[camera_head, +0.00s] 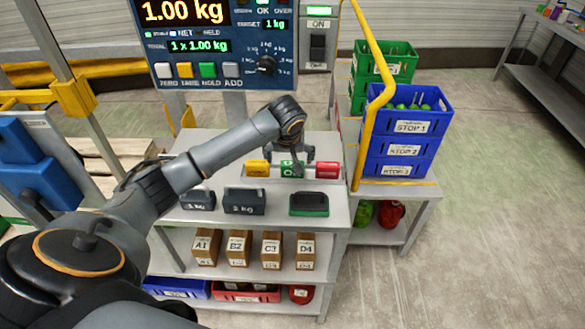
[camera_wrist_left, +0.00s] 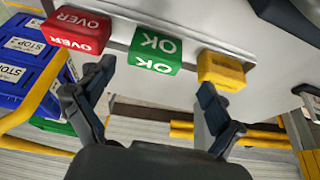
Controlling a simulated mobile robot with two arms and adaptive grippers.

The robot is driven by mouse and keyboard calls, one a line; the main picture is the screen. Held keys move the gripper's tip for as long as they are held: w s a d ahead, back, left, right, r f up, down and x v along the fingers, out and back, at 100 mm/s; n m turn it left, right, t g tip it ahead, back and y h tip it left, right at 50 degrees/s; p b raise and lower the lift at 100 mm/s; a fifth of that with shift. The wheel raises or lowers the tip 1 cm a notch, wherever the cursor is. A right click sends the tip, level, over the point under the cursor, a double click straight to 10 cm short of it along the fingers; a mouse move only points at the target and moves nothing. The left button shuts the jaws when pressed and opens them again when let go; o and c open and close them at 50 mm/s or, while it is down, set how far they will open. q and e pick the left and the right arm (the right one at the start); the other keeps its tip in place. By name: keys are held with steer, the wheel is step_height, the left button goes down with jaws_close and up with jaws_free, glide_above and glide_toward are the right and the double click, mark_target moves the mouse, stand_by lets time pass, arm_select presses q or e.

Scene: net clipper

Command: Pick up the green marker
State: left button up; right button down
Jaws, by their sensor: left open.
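The green marker (camera_head: 286,170), a small block lettered OK, sits in the middle of a row on the bench top, partly covered by my gripper in the head view. It shows clearly in the left wrist view (camera_wrist_left: 155,51). A yellow marker (camera_head: 258,168) stands to its left and a red marker (camera_head: 327,170) lettered OVER to its right. My left gripper (camera_head: 295,157) is open and empty above the green marker. In the wrist view its spread fingers (camera_wrist_left: 140,92) have the green block ahead between them, with no contact visible. My right gripper is not in view.
Dark weights (camera_head: 244,201) and a green-and-black block (camera_head: 309,204) sit on the bench (camera_head: 270,217) in front of the row. A scale display (camera_head: 215,40) stands behind. A yellow rail (camera_head: 371,110) and blue crates (camera_head: 405,145) are at right.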

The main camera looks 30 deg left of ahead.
arm_select(q)
steer(key=shift+w+f, duration=0.15)
steer(key=shift+f, duration=0.35)
steer(key=x, duration=0.1)
steer(key=p+x, duration=0.1)
steer(key=x, duration=0.1)
steer(key=shift+w+d+f, duration=0.15)
steer(key=shift+d+f, duration=0.1)
steer(key=shift+f, duration=0.05)
steer(key=shift+w+a+f, duration=0.1)
steer(key=shift+w+f, duration=0.1)
steer(key=shift+f, duration=0.25)
steer(key=shift+c, duration=0.3)
steer(key=c, duration=1.2)
steer(key=shift+r, duration=0.1)
